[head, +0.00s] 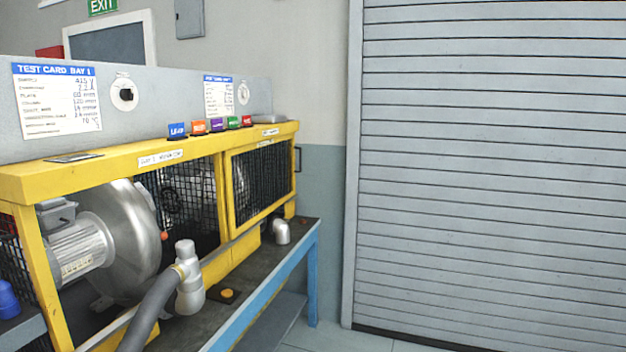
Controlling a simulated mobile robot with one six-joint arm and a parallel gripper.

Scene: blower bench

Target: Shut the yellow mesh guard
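The yellow mesh guard (263,182) is a dark mesh panel in a yellow frame on the right part of the long yellow enclosure. It stands upright over that part's front; I cannot tell whether it is fully flush or latched. The left part of the front has no mesh across it. A silver blower (130,240) with a ribbed motor (80,250) shows through that opening, with dark mesh behind it. My gripper is not in view.
A yellow button (227,293) and a silver fitting (281,232) are on the blue-edged bench (270,308). Floor is clear before the roller shutter (490,180).

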